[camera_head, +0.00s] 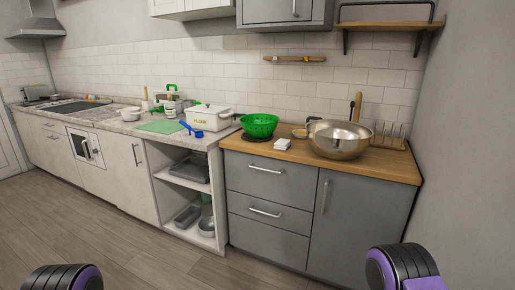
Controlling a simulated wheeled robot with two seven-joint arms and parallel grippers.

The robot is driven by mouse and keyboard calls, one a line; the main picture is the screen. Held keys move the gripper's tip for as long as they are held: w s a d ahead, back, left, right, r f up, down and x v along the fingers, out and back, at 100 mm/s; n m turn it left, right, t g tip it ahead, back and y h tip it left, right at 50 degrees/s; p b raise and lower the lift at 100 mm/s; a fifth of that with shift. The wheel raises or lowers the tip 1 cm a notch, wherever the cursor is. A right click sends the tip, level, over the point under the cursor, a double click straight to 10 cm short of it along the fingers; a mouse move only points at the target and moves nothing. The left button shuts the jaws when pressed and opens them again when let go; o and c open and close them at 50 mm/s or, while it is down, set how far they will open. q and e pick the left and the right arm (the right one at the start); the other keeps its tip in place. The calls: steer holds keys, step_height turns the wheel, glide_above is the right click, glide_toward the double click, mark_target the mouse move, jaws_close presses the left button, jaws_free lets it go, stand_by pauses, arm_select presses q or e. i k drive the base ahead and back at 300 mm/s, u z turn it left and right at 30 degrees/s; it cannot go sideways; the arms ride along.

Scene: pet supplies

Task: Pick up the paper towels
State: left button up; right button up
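No other paper towels are clear to me. Black and purple parts of my own arms show at the bottom left and bottom right, far from the stack. Neither of my grippers is in the picture.
A green colander (259,125) stands left of the stack and a big metal bowl (338,140) right of it. Grey drawers (268,185) front the counter. The wooden floor (165,265) is clear.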

mark_target(282, 144)
steer(key=i, duration=1.8)
steer(key=z, duration=1.4)
